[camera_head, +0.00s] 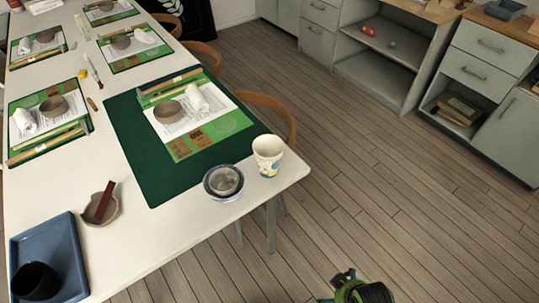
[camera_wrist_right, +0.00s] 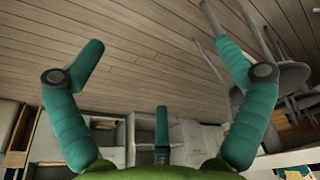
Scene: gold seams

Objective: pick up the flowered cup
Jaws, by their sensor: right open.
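The flowered cup (camera_head: 268,156) is a cream cup with small coloured marks low on its side. It stands upright near the right corner of the white table (camera_head: 170,232) in the head view. My right gripper (camera_head: 345,284), green and dark, shows at the bottom edge of the head view, out over the floor and well apart from the cup. In the right wrist view my right gripper (camera_wrist_right: 160,62) has its teal fingers spread wide with nothing between them. The cup cannot be made out in the wrist view. My left gripper is not in view.
A blue-and-white bowl (camera_head: 223,183) stands close left of the cup. A dark green mat (camera_head: 135,150) lies behind. A small bowl with a red stick (camera_head: 100,207) and a blue tray (camera_head: 66,262) are at left. A chair (camera_head: 272,106) stands by the table's far side.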

